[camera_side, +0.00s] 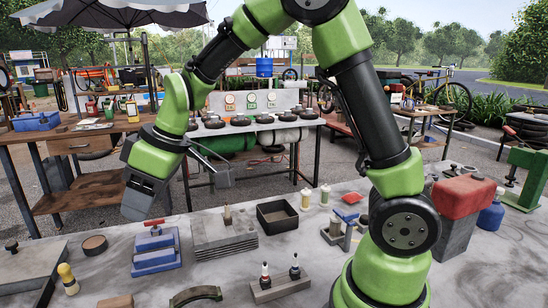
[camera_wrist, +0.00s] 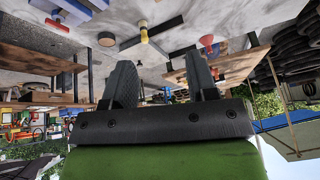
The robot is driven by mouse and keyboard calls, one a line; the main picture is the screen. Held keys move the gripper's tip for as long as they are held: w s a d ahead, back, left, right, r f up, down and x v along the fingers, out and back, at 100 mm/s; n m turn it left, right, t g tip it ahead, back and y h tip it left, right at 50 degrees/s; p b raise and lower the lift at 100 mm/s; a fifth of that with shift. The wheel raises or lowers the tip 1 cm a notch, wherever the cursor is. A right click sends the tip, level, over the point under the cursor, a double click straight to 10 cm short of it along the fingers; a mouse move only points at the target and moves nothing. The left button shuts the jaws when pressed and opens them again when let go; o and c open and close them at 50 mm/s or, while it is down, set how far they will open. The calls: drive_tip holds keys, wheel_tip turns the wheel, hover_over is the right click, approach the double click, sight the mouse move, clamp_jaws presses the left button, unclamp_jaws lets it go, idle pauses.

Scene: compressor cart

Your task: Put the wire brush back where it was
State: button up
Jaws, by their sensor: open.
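I cannot make out a wire brush for certain in either view. My gripper (camera_side: 142,200) is over the left part of the grey workbench (camera_side: 330,290), near the blue vise-like block with a red handle (camera_side: 155,248). In the wrist view my gripper (camera_wrist: 160,65) shows two dark fingers spread apart with nothing held between them. The fingertips are hard to see in the side view.
A stack of grey plates (camera_side: 222,238), a black open tray (camera_side: 278,217) and a block with two dark-topped pieces (camera_side: 280,287) stand to the right. A yellow-knobbed tool (camera_side: 68,279) and a round dark disc (camera_side: 95,244) are at left. A red-topped block (camera_side: 463,197) stands at right.

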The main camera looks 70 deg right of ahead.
drive_tip(key=s+d+r+m+t, duration=0.1)
drive_tip(key=s+r+m, duration=0.1)
drive_tip(key=s, duration=0.4)
drive_tip(key=s+d+r+m+t, duration=0.1)
drive_tip(key=s+r+m, duration=0.2)
drive_tip(key=s, duration=0.4)
drive_tip(key=s+d+r+m+h, duration=0.1)
drive_tip(key=s+d+r+m, duration=0.1)
drive_tip(key=s, duration=0.5)
drive_tip(key=r+m, duration=0.1)
drive_tip(key=m, duration=0.1)
drive_tip(key=shift+s+m+t, duration=0.15)
drive_tip(key=shift+m+t, duration=0.15)
drive_tip(key=shift+t, duration=0.1)
